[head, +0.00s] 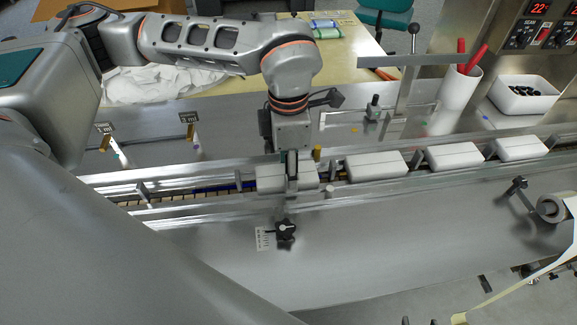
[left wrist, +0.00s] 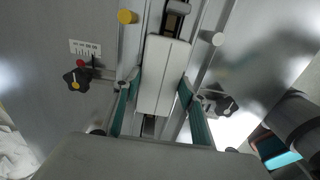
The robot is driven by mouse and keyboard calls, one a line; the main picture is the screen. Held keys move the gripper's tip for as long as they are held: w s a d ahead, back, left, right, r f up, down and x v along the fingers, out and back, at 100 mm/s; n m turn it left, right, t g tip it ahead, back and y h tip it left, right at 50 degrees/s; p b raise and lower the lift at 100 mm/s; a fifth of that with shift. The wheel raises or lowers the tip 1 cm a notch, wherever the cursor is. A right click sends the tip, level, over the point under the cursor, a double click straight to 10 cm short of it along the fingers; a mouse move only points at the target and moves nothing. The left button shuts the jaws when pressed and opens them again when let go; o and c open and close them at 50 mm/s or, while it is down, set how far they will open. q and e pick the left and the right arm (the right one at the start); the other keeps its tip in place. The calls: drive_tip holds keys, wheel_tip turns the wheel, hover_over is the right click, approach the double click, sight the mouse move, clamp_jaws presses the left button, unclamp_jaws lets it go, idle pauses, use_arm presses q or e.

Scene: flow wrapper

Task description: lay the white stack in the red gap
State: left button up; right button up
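The white stack (head: 270,180) is a pale block over the conveyor channel in the head view, at the left end of a row of similar blocks. It also shows in the left wrist view (left wrist: 162,75). My left gripper (head: 292,178) comes down over it from the arm on the left. Its two green finger pads (left wrist: 160,95) lie along the stack's two long sides and appear closed on it. Whether the stack touches the channel floor is hidden. I cannot make out a red gap. My right gripper's fingers cannot be made out clearly.
Several white blocks (head: 453,156) lie spaced along the conveyor to the right. Metal guide rails (head: 225,207) flank the channel. A black knob (head: 286,231) stands in front. A white cup (head: 458,88) and a white bin (head: 522,101) stand behind. The front steel plate is mostly clear.

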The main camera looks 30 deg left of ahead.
use_arm(q)
drive_tip(key=o, duration=0.3)
wheel_tip(320, 180, up, 12)
idle(0.6)
drive_tip(key=shift+s, duration=0.1)
idle(0.4)
